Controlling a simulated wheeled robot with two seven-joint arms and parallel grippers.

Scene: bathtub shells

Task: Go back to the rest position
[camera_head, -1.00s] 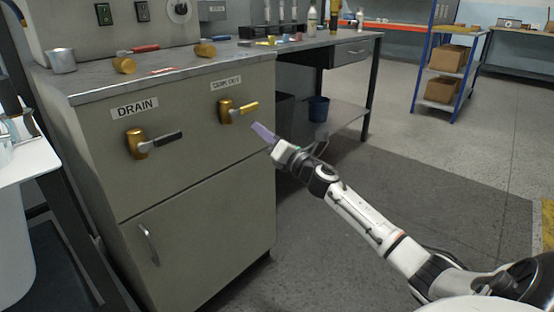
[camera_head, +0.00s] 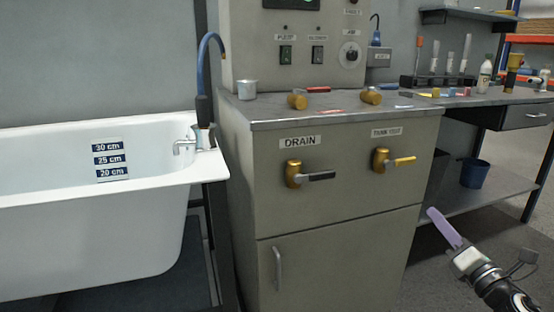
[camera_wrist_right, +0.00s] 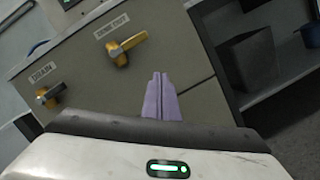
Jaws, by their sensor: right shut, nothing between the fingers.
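My right gripper (camera_head: 436,217) is at the lower right of the head view, in front of the gap right of the cabinet. Its purple fingers are closed together with nothing between them; they also show in the right wrist view (camera_wrist_right: 161,98). It is apart from the cabinet and its valves. My left gripper is not in view.
A grey cabinet (camera_head: 340,220) carries a drain valve (camera_head: 294,173) with a dark handle and a second valve (camera_head: 382,160) with a yellow handle. A white bathtub (camera_head: 90,235) stands at the left. A blue bucket (camera_head: 474,173) sits on a low shelf at the right.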

